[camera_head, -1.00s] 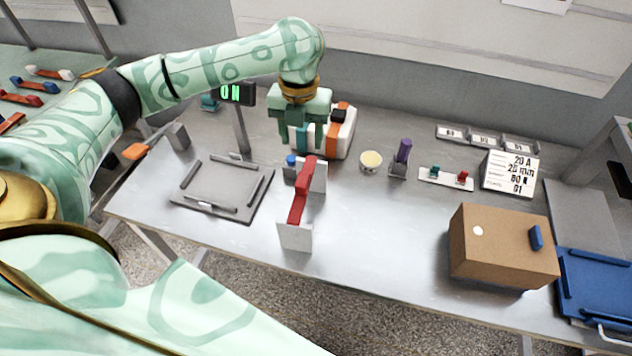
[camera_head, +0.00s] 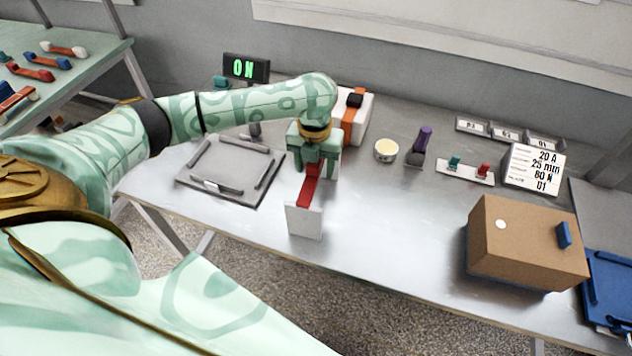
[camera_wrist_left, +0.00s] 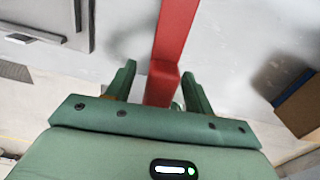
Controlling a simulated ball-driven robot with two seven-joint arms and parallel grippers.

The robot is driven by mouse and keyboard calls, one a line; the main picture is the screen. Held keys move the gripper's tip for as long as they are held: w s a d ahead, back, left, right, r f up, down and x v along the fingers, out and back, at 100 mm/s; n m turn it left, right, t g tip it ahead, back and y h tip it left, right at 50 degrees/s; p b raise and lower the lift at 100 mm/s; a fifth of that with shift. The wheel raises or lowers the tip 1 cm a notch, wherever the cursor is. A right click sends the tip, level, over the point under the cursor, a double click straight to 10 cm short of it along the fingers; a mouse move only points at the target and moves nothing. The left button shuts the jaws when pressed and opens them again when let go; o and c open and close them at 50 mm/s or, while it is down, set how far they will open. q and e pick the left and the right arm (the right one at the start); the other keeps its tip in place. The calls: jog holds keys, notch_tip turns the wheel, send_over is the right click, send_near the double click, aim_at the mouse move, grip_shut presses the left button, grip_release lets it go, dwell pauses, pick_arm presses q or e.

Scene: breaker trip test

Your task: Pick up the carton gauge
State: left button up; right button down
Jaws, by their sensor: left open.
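The carton gauge, which I take to be the red stepped bar (camera_head: 308,192), lies across a pale grey stand (camera_head: 304,223) near the middle of the bench. My left gripper (camera_head: 316,172) is over the bar's far part, pointing down, and hides that part in the head view. In the left wrist view the red bar (camera_wrist_left: 176,30) runs between the two fingers of my left gripper (camera_wrist_left: 160,85). The fingers are open, one on each side, with a visible gap at the left; contact at the right is unclear. My right gripper is not in view.
A grey fixture plate (camera_head: 230,170) lies left of the stand. A white and orange device (camera_head: 356,118) stands behind. A round cup (camera_head: 386,151), a purple-handled tool (camera_head: 422,142) and a cardboard box (camera_head: 522,245) are to the right. The front middle is clear.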

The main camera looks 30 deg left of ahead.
pick_arm(q)
jog(key=shift+f, duration=0.2)
grip_shut()
jog(key=shift+r, duration=0.15)
